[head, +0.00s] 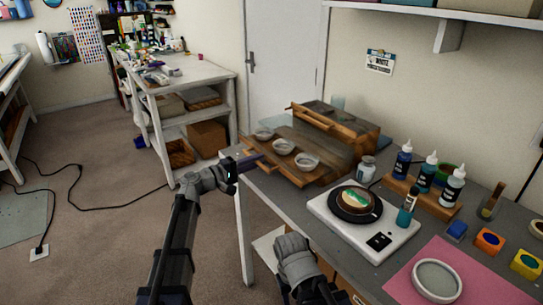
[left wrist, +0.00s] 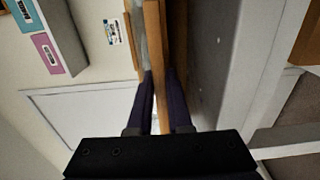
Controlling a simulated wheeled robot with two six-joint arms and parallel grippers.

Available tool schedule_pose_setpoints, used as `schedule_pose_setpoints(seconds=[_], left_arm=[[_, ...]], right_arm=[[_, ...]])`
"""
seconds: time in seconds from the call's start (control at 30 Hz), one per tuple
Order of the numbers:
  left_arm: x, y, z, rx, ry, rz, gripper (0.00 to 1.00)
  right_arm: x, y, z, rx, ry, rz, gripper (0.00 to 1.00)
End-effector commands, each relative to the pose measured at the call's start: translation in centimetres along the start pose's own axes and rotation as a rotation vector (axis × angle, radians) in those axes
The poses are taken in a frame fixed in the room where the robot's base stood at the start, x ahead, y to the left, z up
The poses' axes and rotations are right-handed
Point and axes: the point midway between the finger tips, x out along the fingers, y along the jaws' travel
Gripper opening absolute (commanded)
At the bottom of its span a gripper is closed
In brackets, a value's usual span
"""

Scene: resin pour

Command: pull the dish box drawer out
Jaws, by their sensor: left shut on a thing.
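The dish box (head: 345,125) is a wooden box standing at the back of the grey table. Its drawer (head: 318,178) stands out from the box towards the left, and three small round dishes (head: 284,146) sit on it in a row. My left gripper (head: 250,163) is at the drawer's front edge, shut on it. In the left wrist view its two dark purple fingers lie on either side of a wooden strip (left wrist: 154,60) of the drawer. The exact grip spot is partly hidden by the fingers. My right gripper's fingers do not show.
A white scale (head: 362,228) with a round black plate stands in front of the box. A small jar (head: 367,168) is close by the drawer. Bottles in a wooden rack (head: 422,196) and a pink mat (head: 465,275) are at the right.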

Motion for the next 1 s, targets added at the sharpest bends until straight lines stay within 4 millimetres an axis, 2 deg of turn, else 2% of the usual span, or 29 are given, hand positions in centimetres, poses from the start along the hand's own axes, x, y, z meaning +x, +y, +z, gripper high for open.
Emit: schedule_pose_setpoints(seconds=[0.03,0.2,0.6,0.63,0.87,1.0], left_arm=[[-1.6,0.0,0.1,0.001,0.005,-0.001,0.00],[-4.3,0.0,0.0,0.001,0.003,-0.001,0.00],[-5.0,-0.1,0.0,0.001,0.000,-0.003,0.00],[-5.0,-0.1,0.0,0.001,0.000,-0.003,0.21],[-4.9,0.0,0.0,0.001,0.001,-0.001,0.47],[-4.9,0.0,0.0,0.000,0.000,-0.001,0.47]], right_arm=[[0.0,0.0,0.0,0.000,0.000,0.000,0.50],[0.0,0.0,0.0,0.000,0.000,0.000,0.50],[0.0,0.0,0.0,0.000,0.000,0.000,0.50],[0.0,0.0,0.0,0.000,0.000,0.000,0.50],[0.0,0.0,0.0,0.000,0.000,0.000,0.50],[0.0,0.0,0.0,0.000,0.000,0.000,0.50]])
